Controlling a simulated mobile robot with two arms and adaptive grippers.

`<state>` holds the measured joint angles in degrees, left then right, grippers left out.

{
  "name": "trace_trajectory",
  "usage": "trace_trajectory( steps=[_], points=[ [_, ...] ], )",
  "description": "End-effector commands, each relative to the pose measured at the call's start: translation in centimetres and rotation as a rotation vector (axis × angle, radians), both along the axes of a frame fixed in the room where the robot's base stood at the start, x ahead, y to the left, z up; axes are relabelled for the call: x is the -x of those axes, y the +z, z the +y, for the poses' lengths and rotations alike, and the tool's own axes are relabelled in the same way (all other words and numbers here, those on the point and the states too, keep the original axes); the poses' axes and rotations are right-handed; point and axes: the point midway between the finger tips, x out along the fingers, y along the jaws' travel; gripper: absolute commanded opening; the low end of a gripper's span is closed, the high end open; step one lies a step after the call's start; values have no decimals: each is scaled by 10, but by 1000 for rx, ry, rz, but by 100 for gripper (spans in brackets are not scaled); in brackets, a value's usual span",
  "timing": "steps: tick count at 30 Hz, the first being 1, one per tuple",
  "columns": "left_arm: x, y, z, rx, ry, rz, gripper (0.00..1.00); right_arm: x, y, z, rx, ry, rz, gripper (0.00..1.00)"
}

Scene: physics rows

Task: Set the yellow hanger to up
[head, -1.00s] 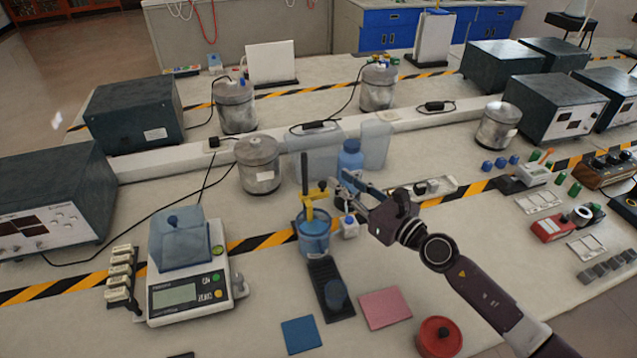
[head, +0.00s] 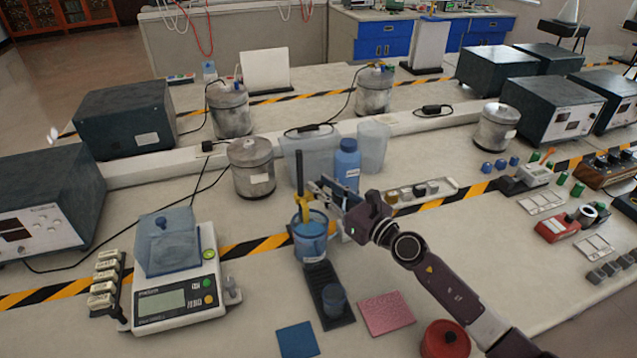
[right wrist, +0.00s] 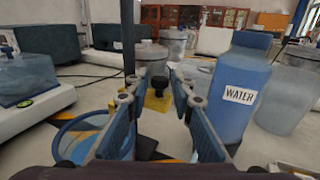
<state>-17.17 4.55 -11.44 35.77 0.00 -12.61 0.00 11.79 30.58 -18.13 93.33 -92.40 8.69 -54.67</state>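The yellow hanger (head: 304,213) is at the black upright rod (head: 299,168), just above the rim of a blue beaker (head: 310,242). In the right wrist view the yellow hanger (right wrist: 157,101) shows beyond my fingers, with a black knob (right wrist: 160,84) in front of it. My right gripper (head: 321,196) is beside the rod and over the beaker's right side. In the right wrist view my right gripper (right wrist: 157,98) is open, with its fingers to either side of the knob and a gap between. The hanger's lower part is hard to make out. My left gripper is not in view.
A blue WATER bottle (right wrist: 230,90) stands close right of the right gripper, with clear tubs (head: 373,150) behind. A metal canister (head: 251,167) and a balance (head: 175,295) stand to the left. A dark stand (head: 323,283), a blue pad and a pink pad (head: 386,313) lie in front.

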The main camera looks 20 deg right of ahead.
Motion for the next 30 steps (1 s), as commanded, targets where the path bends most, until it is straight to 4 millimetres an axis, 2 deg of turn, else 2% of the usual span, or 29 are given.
trace_trajectory(
  steps=[6, 14, 20, 30],
  points=[
    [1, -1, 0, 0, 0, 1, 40, -17, 0, 8, 0, 0, 1, 22],
    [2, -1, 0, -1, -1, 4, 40, -18, -1, 8, 0, 1, 1, 22],
    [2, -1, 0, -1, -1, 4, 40, -18, -1, 8, 0, 0, 1, 1],
    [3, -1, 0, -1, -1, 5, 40, -18, 0, 8, 0, 0, 1, 0]
  ],
)
